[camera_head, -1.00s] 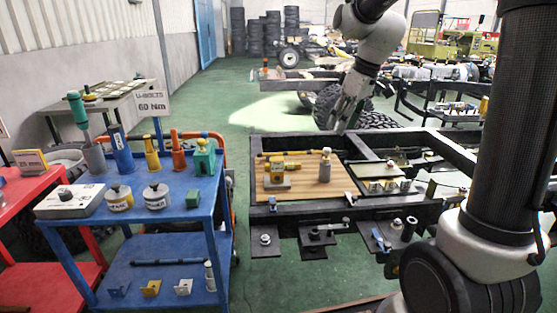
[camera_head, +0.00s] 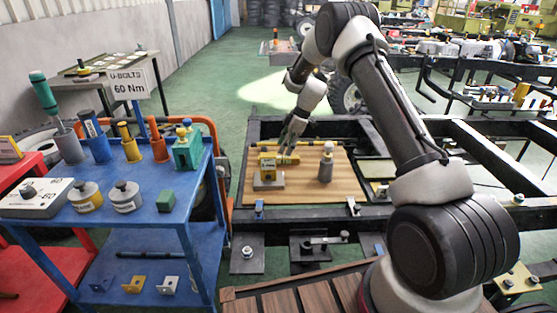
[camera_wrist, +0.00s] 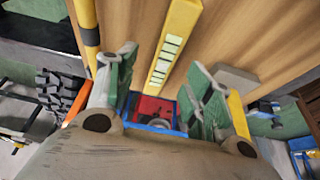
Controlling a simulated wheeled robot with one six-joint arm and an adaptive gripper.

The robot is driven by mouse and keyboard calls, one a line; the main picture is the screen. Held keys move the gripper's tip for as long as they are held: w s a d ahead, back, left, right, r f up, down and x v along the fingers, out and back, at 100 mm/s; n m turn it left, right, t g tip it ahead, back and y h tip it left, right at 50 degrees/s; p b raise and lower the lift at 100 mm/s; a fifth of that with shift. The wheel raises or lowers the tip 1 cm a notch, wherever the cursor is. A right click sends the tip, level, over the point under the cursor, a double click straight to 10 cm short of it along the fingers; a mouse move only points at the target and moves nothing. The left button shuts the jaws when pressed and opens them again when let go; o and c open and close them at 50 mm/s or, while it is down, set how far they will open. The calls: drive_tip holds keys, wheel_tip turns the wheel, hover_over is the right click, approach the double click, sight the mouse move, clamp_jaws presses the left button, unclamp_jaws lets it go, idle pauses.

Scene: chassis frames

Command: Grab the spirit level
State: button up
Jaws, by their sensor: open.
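The spirit level, a yellow bar with a row of pale windows (camera_wrist: 170,50), lies on the wooden board (camera_head: 345,188). In the head view its yellow length (camera_head: 288,160) shows just under my gripper, by a small grey-and-yellow block. My gripper (camera_head: 290,147) points down over the back of the board. In the wrist view the green fingers of my gripper (camera_wrist: 165,82) are apart and empty, with the bar running away between and beyond them. I cannot tell the exact height of the fingertips above it.
The grey-and-yellow block (camera_head: 268,180) and a grey cylindrical piece (camera_head: 326,166) stand on the board. A yellow-and-black rod (camera_wrist: 87,25) lies left of the bar. Black frame rails surround the board. A blue cart (camera_head: 150,200) with tools stands left.

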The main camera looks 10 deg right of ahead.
sight(279, 157)
drive_tip(key=x, duration=0.5)
drive_tip(key=shift+s+a, duration=0.2)
clamp_jaws()
